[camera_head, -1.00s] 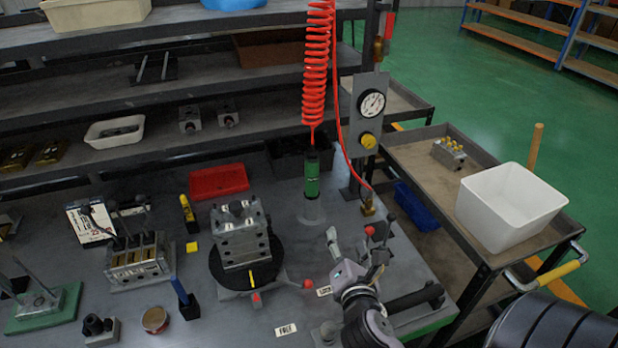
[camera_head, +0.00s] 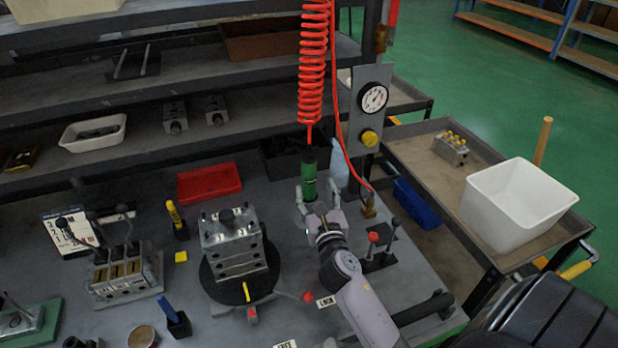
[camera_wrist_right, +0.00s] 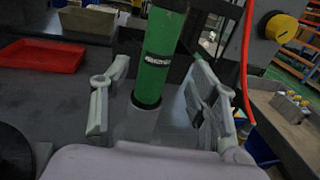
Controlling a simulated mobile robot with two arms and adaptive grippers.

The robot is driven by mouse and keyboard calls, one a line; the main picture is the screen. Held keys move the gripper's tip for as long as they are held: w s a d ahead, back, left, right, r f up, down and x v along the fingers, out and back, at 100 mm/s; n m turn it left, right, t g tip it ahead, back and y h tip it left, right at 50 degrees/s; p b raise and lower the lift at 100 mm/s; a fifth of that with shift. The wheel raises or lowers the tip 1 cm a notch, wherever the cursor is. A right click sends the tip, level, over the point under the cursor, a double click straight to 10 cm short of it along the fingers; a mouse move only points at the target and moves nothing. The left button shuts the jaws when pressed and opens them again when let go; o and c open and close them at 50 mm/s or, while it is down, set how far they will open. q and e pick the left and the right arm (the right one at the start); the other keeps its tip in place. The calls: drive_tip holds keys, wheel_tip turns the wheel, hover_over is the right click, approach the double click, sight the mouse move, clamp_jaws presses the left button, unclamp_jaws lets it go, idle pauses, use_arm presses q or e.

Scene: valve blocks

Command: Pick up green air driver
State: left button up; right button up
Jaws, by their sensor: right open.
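The green air driver (camera_head: 309,177) hangs upright below a coiled red hose (camera_head: 313,70), at the back of the workbench. It also shows in the right wrist view (camera_wrist_right: 156,60), with a grey lower end. My right gripper (camera_head: 306,195) is open, with its fingers on either side of the driver's lower part. In the right wrist view the fingers (camera_wrist_right: 160,100) stand apart, with visible gaps to the driver. My left gripper is not in view.
A metal valve block (camera_head: 231,243) sits on a round black turntable left of my right arm. A red tray (camera_head: 209,183) lies behind it. A gauge panel (camera_head: 369,115) and a thin red hose stand right of the driver. A white bin (camera_head: 518,204) sits on the side cart.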

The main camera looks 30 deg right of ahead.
sight(311, 181)
drive_tip(key=shift+w+d+r, duration=0.15)
drive_tip(key=shift+w, duration=0.3)
drive_tip(key=x, duration=0.2)
drive_tip(key=p+x, duration=0.1)
drive_tip(key=x, duration=0.1)
drive_tip(key=shift+w+r, duration=0.1)
drive_tip(key=shift+w, duration=0.55)
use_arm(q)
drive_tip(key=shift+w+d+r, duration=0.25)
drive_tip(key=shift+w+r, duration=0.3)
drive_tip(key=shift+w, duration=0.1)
use_arm(e)
drive_tip(key=shift+s, duration=0.1)
drive_tip(key=shift+c, duration=0.7)
clamp_jaws()
